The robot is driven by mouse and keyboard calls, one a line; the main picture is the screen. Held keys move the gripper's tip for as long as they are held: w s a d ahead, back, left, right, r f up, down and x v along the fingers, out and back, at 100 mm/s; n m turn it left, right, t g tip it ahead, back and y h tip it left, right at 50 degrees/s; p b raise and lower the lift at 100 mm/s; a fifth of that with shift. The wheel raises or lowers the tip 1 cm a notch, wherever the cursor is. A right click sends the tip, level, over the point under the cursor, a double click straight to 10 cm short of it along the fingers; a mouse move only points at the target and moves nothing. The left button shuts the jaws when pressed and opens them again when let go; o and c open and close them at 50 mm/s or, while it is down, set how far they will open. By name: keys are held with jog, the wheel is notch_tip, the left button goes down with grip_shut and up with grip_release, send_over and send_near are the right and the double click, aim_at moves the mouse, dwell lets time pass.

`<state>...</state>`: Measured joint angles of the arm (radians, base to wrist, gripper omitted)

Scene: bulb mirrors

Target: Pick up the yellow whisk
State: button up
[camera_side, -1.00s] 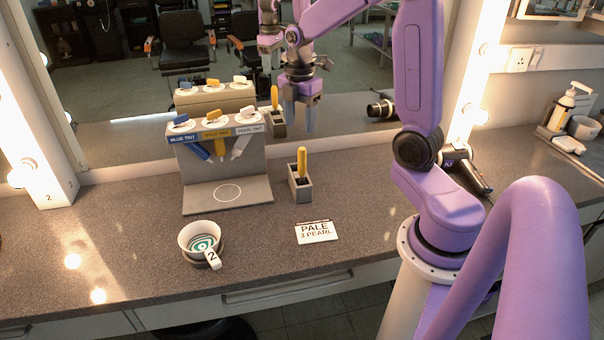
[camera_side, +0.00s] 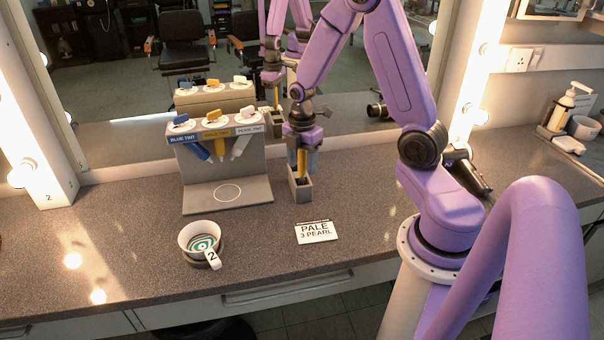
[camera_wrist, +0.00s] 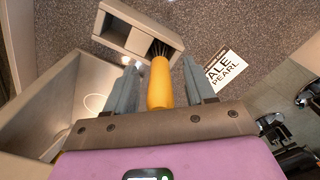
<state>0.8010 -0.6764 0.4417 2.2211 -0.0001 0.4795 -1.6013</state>
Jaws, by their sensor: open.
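The yellow whisk (camera_side: 302,163) stands upright in a small grey holder (camera_side: 301,190) on the counter, right of the tint dispenser. In the wrist view its yellow handle (camera_wrist: 160,84) lies between my two fingers, with a gap on each side, and its dark wires go into the holder (camera_wrist: 124,36). My gripper (camera_side: 303,165) is open around the handle, above the holder. It also shows in the wrist view (camera_wrist: 158,80). The top of the handle is hidden by my gripper in the side view.
A grey dispenser (camera_side: 228,195) with blue, yellow and pearl tint nozzles stands close to the left. A white cup (camera_side: 197,232) marked 2 sits front left. A card (camera_side: 316,232) reading "PALE 3 PEARL" lies in front of the holder. A mirror stands behind.

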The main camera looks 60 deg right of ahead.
jog(key=shift+f, duration=0.35)
grip_shut()
jog(key=shift+r, duration=0.15)
